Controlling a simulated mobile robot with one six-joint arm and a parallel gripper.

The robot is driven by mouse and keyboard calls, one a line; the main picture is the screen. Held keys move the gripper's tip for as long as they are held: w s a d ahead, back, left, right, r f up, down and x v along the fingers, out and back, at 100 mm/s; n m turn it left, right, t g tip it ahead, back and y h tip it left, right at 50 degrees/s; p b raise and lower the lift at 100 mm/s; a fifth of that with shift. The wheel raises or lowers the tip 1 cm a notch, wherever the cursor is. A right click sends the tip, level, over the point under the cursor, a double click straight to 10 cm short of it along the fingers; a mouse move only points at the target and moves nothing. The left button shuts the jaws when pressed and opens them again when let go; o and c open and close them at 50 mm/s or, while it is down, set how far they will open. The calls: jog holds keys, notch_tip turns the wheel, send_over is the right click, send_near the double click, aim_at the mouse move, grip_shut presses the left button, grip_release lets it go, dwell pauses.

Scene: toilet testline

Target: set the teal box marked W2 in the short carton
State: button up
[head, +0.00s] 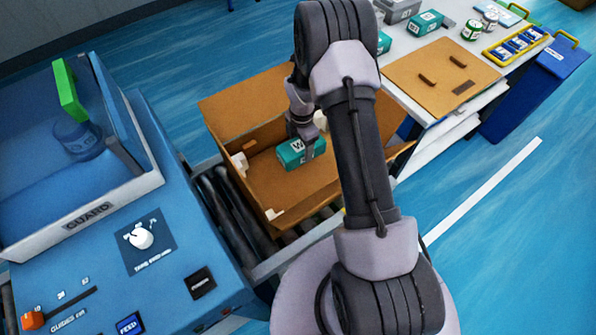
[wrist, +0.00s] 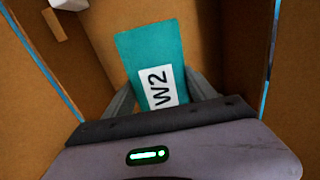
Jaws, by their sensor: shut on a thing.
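The teal box marked W2 (head: 300,152) is inside the short carton (head: 262,187) in the head view. In the wrist view the teal box (wrist: 150,62) lies between my fingers, its white W2 label facing the camera. My gripper (wrist: 158,100) is shut on the box, one finger on each side. The carton's brown walls (wrist: 285,90) rise on both sides in the wrist view. I cannot tell whether the box touches the carton floor. My arm hides the carton's right part in the head view.
The carton stands on a roller conveyor (head: 235,215). A blue machine with a guard (head: 88,215) is at left.

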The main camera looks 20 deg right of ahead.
notch_tip(320, 180, down, 11)
jog(key=b, duration=0.4)
jog(key=shift+d, duration=0.1)
jog(key=shift+r, duration=0.2)
jog(key=shift+f, duration=0.15)
jog(key=o, duration=1.7)
